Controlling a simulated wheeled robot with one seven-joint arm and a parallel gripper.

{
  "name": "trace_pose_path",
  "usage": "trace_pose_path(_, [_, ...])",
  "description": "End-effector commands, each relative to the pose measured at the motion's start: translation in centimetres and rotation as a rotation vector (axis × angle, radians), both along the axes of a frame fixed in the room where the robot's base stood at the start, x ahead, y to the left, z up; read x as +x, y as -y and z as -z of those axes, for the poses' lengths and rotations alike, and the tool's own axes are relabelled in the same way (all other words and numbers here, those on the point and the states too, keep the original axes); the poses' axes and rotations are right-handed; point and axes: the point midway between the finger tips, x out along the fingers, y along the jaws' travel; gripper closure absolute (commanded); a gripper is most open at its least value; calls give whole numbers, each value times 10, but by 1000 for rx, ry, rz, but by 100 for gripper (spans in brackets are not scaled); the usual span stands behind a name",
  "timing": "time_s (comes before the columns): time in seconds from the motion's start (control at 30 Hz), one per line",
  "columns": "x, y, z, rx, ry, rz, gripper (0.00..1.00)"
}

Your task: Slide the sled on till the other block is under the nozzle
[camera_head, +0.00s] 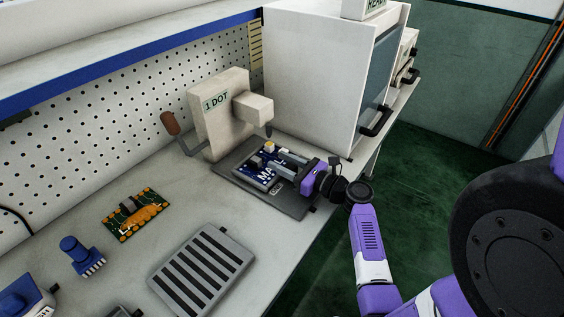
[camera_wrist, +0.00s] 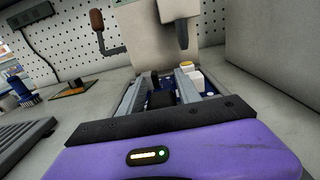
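The dispenser marked "1 DOT" (camera_head: 222,112) stands at the back of the bench, its dark nozzle (camera_head: 268,131) pointing down; the nozzle also shows in the wrist view (camera_wrist: 183,38). Below it is a blue sled board (camera_head: 247,178) with white lettering. A white block with a yellow top (camera_head: 269,147) is close below the nozzle tip; exact alignment is unclear. It shows in the wrist view (camera_wrist: 187,68). A dark block (camera_wrist: 160,92) is nearer, between my fingers. My gripper (camera_head: 272,160) is low over the sled, fingers apart, with blue board visible between them.
A dark grey base plate (camera_head: 228,171) lies under the sled. A large white cabinet (camera_head: 312,85) stands close on the right. A slotted grey tray (camera_head: 203,270), a green and orange board (camera_head: 135,213) and a blue part (camera_head: 80,252) lie on the left. The bench edge is close to my gripper.

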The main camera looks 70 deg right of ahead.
Motion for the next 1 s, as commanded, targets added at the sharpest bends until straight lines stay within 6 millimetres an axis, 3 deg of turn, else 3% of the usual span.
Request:
trace_pose_path(0.17, [0,0,0,0,0,0,60])
trace_pose_path(0.37, [0,0,0,0,0,0,99])
trace_pose_path(1.0, [0,0,0,0,0,0,100])
